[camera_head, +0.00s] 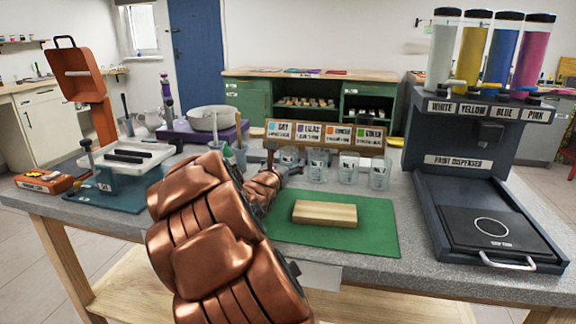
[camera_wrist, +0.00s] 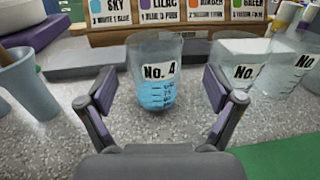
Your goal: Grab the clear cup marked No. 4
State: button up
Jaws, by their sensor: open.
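The clear cup marked No. 4 (camera_wrist: 155,62) stands upright on the speckled counter in the wrist view. Its lower part looks blue, with measuring marks. My gripper (camera_wrist: 160,98) is open, its two fingers spread left and right of the cup's near side. The cup is centred between the fingers and just ahead of them; I see no contact. In the head view my gripper (camera_head: 284,172) reaches the left end of the row of clear cups. The No. 4 label cannot be read there.
More labelled clear cups (camera_wrist: 238,65) stand close to the right, one just behind my right finger. A blue-grey cup (camera_wrist: 22,80) is at left. A recipe card rack (camera_head: 325,136) stands behind. A green mat (camera_head: 370,240) with a wooden block (camera_head: 325,213) lies in front. The paint dispenser (camera_head: 470,150) is at right.

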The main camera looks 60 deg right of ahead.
aim_at(285, 161)
jog(key=x, duration=0.3)
jog(key=shift+w, duration=0.3)
jog(key=shift+w+d, duration=0.1)
jog(key=shift+d, duration=0.55)
jog(key=c, duration=1.3)
